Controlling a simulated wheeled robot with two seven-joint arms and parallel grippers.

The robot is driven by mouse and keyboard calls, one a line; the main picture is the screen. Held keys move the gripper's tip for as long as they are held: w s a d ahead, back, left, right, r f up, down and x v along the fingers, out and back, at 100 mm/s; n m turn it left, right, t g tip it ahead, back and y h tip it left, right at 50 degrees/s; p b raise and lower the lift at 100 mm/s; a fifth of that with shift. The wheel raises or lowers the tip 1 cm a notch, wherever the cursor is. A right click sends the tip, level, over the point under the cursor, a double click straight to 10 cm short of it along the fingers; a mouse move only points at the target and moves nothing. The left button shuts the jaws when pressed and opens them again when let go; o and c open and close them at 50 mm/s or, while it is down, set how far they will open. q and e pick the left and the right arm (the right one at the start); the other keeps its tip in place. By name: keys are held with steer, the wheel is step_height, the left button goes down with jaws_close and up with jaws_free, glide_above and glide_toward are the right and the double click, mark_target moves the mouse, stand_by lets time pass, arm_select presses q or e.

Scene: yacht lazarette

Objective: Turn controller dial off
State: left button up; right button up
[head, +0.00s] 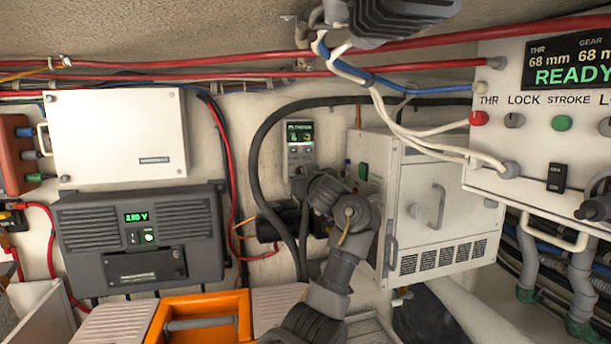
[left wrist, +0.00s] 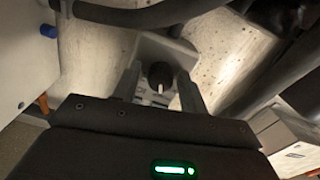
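The controller (head: 301,140) is a small grey box on the back wall with a lit green screen on top and buttons below. In the left wrist view the grey controller (left wrist: 150,48) carries a black round dial (left wrist: 160,73) with a white pointer mark, pointing toward the bottom of the picture. My left gripper (head: 303,182) is raised in front of the controller's lower part and hides it in the head view. In the left wrist view its two fingers (left wrist: 160,92) are apart, one on each side of the dial. I cannot tell whether they touch it. My right gripper is not in view.
A thick black cable (head: 256,150) arches around the controller. A white cabinet (head: 440,205) stands close on the right. A dark charger with a green display (head: 140,240) and a white box (head: 117,135) are on the left. An orange tray (head: 240,303) lies below.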

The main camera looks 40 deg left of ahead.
arm_select(q)
steer(key=shift+s+a, duration=0.2)
steer(key=shift+a, duration=0.25)
steer(key=shift+c, duration=1.2)
steer(key=shift+w+d, duration=0.25)
steer(key=shift+d, duration=0.25)
steer(key=c, duration=0.5)
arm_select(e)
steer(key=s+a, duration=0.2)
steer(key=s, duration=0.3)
arm_select(q)
steer(key=shift+n+b, duration=3.3)
steer(key=shift+n, duration=1.2)
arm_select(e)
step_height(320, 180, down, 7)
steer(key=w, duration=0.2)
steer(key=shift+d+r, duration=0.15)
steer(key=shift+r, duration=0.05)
